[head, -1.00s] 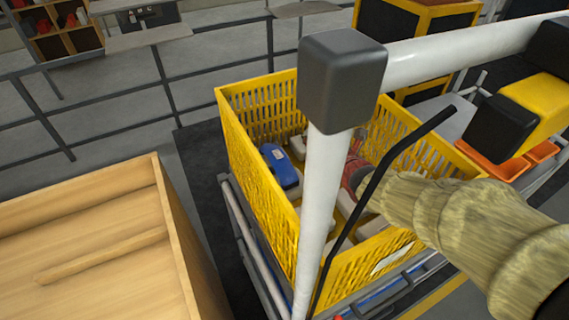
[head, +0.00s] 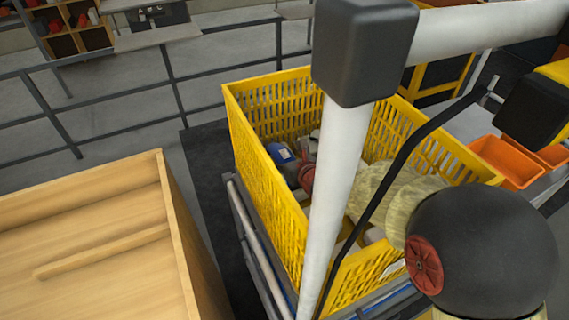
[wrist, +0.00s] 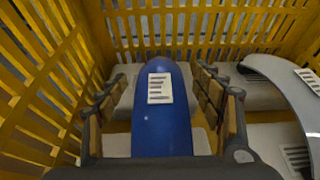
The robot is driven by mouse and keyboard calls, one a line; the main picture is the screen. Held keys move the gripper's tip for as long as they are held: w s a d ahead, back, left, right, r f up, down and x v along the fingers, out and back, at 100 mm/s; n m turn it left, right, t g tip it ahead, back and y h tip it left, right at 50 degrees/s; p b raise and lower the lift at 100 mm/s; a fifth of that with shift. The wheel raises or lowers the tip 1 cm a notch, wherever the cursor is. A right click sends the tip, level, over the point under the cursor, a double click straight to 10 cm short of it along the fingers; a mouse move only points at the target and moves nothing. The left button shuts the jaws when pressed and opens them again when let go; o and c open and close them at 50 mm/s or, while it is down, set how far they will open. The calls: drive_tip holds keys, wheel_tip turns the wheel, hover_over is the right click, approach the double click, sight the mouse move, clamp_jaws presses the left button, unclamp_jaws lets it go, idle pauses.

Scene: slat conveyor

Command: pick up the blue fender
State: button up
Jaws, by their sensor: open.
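The blue fender (head: 281,153) lies in the yellow crate (head: 247,132), near its far left corner, and is partly hidden by my gripper in the head view. In the wrist view the blue fender (wrist: 163,118) is a rounded blue piece with a white label, pointing away from me. My gripper (wrist: 166,88) is open, with one finger on each side of the fender and gaps on both sides. In the head view my gripper (head: 298,172) is inside the crate, partly behind the white post.
Pale grey parts lie around the fender, including a curved grey part (wrist: 283,84) to its right with a label. The crate walls stand close at the left and back. A wooden box (head: 95,235) stands left of the crate; orange bins (head: 505,160) stand right.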

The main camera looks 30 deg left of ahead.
drive_tip(key=shift+x, duration=0.8)
drive_tip(key=c, duration=0.4)
drive_tip(key=c, duration=1.1)
